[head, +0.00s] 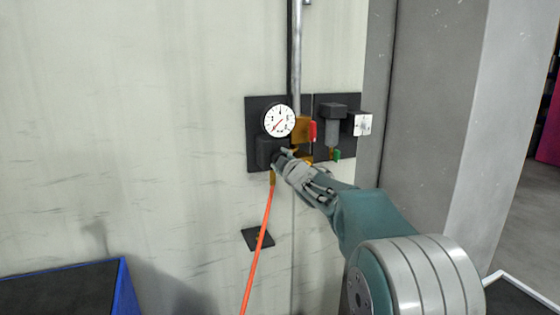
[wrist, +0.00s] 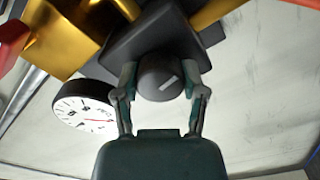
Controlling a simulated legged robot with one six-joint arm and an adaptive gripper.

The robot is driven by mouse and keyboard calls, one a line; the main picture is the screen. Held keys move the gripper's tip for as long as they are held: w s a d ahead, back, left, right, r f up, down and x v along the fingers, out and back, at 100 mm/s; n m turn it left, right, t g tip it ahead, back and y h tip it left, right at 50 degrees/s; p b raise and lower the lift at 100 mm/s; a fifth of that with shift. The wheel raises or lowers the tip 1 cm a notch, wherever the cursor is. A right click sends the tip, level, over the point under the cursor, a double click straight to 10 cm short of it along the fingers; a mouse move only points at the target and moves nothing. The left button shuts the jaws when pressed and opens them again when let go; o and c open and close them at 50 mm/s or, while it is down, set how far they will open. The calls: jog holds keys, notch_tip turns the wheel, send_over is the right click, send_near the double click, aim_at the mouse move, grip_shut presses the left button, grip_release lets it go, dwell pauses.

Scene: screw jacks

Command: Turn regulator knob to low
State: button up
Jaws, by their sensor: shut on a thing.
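The regulator knob (wrist: 160,77) is a dark round knob with a light pointer mark, seen in the wrist view on the dark regulator body (wrist: 150,35). My gripper (wrist: 161,84) has one finger on each side of the knob and is shut on it. The mark lies slanted across the knob's face. In the head view my gripper (head: 282,157) is at the lower part of the regulator, below the gauge, and hides the knob. The white round gauge (head: 279,120) has a red needle pointing to the lower left; it also shows in the wrist view (wrist: 85,112).
An orange hose (head: 262,235) hangs below the regulator. A brass block with a red handle (head: 313,131) and a dark filter unit (head: 333,120) are at the right. A grey pillar (head: 430,120) stands farther right. The wall to the left is clear.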

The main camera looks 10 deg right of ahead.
jog(key=shift+f+m, duration=0.45)
jog(key=shift+m, duration=0.65)
jog(key=o, duration=1.1)
jog(key=shift+w, duration=0.1)
jog(key=shift+o, duration=0.2)
jog(key=shift+r, duration=0.15)
jog(key=s+d, duration=0.2)
jog(key=s, duration=0.9)
jog(key=shift+s+d, duration=0.2)
jog(key=shift+s, duration=0.2)
